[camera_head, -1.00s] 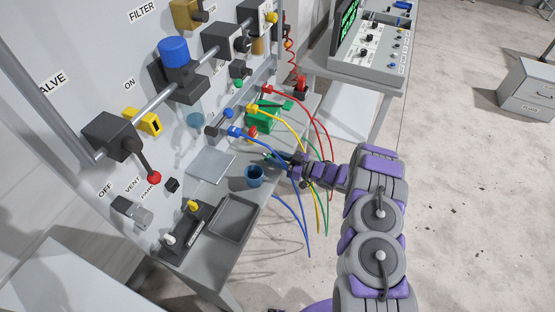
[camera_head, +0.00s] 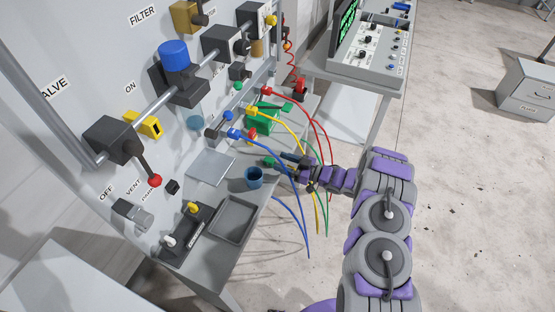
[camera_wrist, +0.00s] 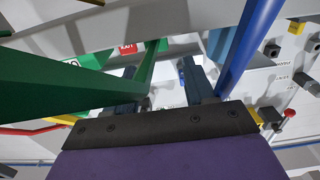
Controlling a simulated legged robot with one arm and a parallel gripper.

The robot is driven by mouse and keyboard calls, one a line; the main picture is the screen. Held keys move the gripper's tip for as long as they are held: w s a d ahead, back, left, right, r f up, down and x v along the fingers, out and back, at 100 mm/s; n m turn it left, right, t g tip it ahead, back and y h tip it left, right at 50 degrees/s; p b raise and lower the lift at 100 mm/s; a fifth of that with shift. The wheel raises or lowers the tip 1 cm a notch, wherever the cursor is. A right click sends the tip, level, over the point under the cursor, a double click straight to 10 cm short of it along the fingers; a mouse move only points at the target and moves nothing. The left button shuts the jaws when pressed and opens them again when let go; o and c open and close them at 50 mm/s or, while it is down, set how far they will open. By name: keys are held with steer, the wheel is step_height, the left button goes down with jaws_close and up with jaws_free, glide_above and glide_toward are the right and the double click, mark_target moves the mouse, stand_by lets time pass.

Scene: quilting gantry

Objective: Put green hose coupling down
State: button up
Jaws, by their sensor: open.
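The green hose coupling (camera_head: 268,162) lies on the grey bench, just left of the fingertips in the head view. Its green hose (camera_head: 325,190) hangs over the bench's front edge. My gripper (camera_head: 288,158) is open, low over the bench edge, and appears clear of the coupling. In the wrist view, the two dark fingers of my gripper (camera_wrist: 163,82) are spread apart with a gap between them. A green hose (camera_wrist: 60,97) passes close by the left finger there. I cannot make out the coupling in the wrist view.
Blue (camera_head: 285,178), yellow (camera_head: 290,130) and red (camera_head: 314,122) hoses arch from the panel around my gripper. A blue cup (camera_head: 254,178) stands nearby on the bench. A grey tray (camera_head: 233,218) lies farther left. Open floor is on the right.

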steer(key=p+v, duration=0.2)
steer(key=v, duration=0.7)
steer(key=w+d+r+m+t+h, duration=0.2)
steer(key=w+d+r+h, duration=0.1)
steer(key=w+r+h, duration=0.25)
steer(key=w+d+r+m+t+h, duration=0.1)
steer(key=w+d+r+t+h, duration=0.25)
steer(key=w+r, duration=0.35)
steer(key=s+d+r+m+g+h, duration=0.2)
steer(key=s+d+r+m+h, duration=0.45)
steer(key=r, duration=0.55)
steer(key=s+d+r+m+g+h, duration=0.1)
steer(key=s+r+g+h, duration=0.1)
steer(key=s, duration=0.8)
steer(key=s+d+r+m+g+h, duration=0.1)
steer(key=s+r+g+h, duration=0.15)
steer(key=s, duration=0.75)
steer(key=s+a+m+g+y, duration=0.1)
steer(key=s+a+g, duration=0.2)
steer(key=s, duration=1.2)
steer(key=s+a+r+m+g+y, duration=0.1)
steer(key=s+a+g, duration=0.3)
steer(key=s, duration=1.1)
steer(key=shift+a+r+y, duration=0.25)
steer(key=shift+a+y, duration=0.25)
